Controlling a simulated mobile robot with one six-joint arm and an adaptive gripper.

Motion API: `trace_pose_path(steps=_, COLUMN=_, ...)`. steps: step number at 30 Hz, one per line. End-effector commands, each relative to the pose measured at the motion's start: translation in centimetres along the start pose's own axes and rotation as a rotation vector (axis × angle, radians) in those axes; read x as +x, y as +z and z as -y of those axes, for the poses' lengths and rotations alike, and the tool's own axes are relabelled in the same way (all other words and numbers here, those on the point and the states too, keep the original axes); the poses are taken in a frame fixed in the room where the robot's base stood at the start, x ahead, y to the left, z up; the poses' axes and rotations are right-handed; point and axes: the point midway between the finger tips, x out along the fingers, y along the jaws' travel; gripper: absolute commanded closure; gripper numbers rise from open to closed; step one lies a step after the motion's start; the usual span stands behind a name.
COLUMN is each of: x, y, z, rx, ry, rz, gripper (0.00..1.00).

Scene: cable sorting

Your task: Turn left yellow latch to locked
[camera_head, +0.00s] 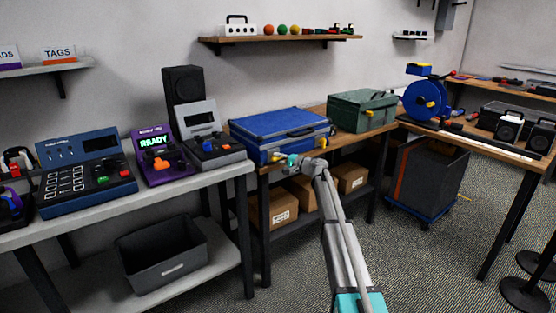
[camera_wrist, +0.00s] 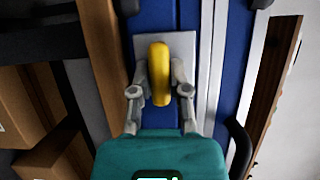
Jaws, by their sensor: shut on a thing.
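The blue case (camera_head: 275,127) lies closed on the wooden bench, its front facing my arm. The left yellow latch (camera_wrist: 159,65) is a rounded handle on a light grey plate (camera_wrist: 184,46) on the case's blue front. My gripper (camera_wrist: 160,98) is shut on the latch, one finger on each side of its lower part in the wrist view. In the head view my gripper (camera_head: 284,161) is at the front left of the case, and its body hides much of the latch area.
A green case (camera_head: 361,111) and a blue cable reel (camera_head: 424,99) stand to the right. Electronic devices stand on the grey table to the left. Cardboard boxes (camera_head: 352,177) sit on the shelf below the bench. Open carpet lies in front.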

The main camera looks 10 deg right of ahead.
Motion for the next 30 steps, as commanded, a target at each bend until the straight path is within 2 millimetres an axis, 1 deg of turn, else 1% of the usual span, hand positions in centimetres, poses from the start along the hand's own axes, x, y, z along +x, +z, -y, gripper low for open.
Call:
trace_pose_path(steps=1, x=0.0, y=-0.1, z=0.0, rx=0.001, ry=0.000, rz=-0.002, gripper=1.00)
trace_pose_path(steps=2, x=0.0, y=-0.1, z=0.0, rx=0.001, ry=0.000, rz=-0.002, gripper=0.74)
trace_pose_path(steps=3, x=0.0, y=-0.1, z=0.0, rx=0.000, ry=0.000, rz=-0.002, gripper=0.67)
trace_pose_path(steps=7, x=0.0, y=-0.1, z=0.0, rx=0.000, ry=0.000, rz=-0.001, gripper=0.43)
trace_pose_path(steps=17, x=0.0, y=0.0, z=0.0, rx=0.000, ry=0.000, rz=-0.001, gripper=0.43)
trace_pose_path(steps=22, x=-0.4, y=0.0, z=0.0, rx=-0.001, ry=0.000, rz=-0.001, gripper=0.43)
trace_pose_path(steps=26, x=-1.3, y=0.0, z=0.0, rx=-0.001, ry=0.000, rz=-0.001, gripper=0.43)
trace_pose_path(steps=30, x=-3.0, y=0.1, z=0.0, rx=-0.001, ry=0.000, rz=-0.002, gripper=0.43)
